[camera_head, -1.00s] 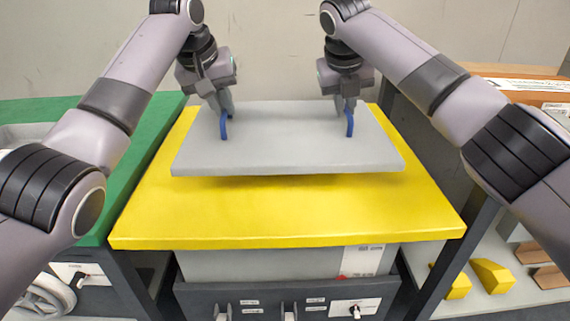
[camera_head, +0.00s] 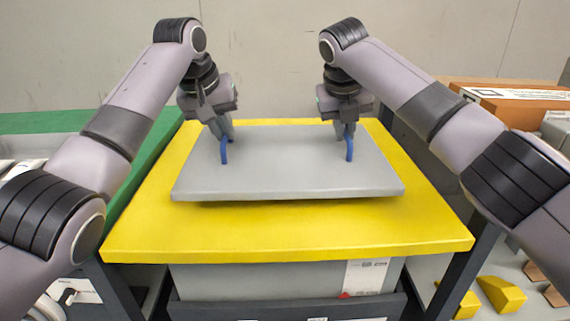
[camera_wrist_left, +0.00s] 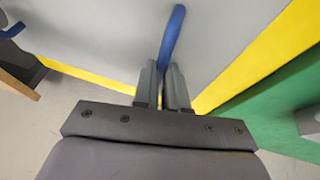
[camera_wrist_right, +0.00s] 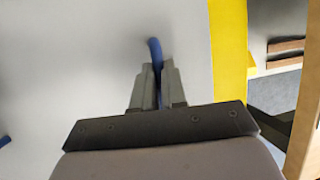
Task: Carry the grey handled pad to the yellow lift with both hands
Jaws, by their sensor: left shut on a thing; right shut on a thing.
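The grey pad (camera_head: 285,170) is level over the yellow lift top (camera_head: 285,232), with a thin shadow under its front edge. I cannot tell whether it touches the lift. My left gripper (camera_head: 224,140) is shut on the pad's left blue handle (camera_head: 224,153); the handle also shows between the fingers in the left wrist view (camera_wrist_left: 172,38). My right gripper (camera_head: 348,135) is shut on the right blue handle (camera_head: 349,149), which also shows in the right wrist view (camera_wrist_right: 155,52). Yellow shows on all sides of the pad.
A green-topped table (camera_head: 60,122) stands to the left. A shelf with a brown box (camera_head: 510,100) is at the right, with yellow blocks (camera_head: 501,294) lower down. A grey bin (camera_head: 285,278) sits under the lift top. A plain wall is behind.

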